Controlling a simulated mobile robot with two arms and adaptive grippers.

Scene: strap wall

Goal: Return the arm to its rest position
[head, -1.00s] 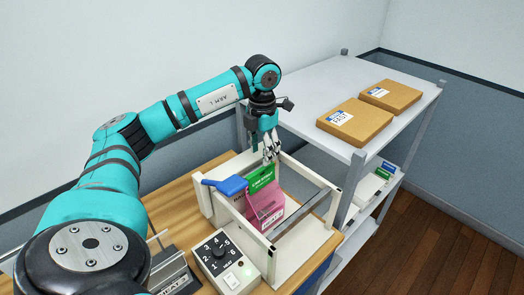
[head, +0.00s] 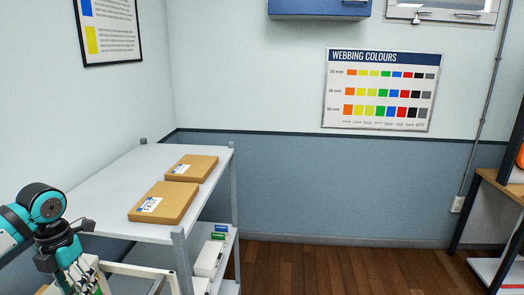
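My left arm comes in at the lower left of the head view. Its gripper (head: 78,280) points down at the bottom edge, in front of the white frame (head: 135,269), of which only the upper part shows. The fingers are small and partly cut off, so I cannot tell whether they are open or shut. A bit of green shows by the fingertips. My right arm and gripper are not in view.
A grey shelf unit (head: 112,207) stands right of my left gripper, with two brown cardboard boxes (head: 163,203) (head: 191,168) on top. A webbing colour chart (head: 382,90) hangs on the back wall. The wooden floor (head: 350,268) is clear in the middle. Another shelf (head: 500,182) stands at the right edge.

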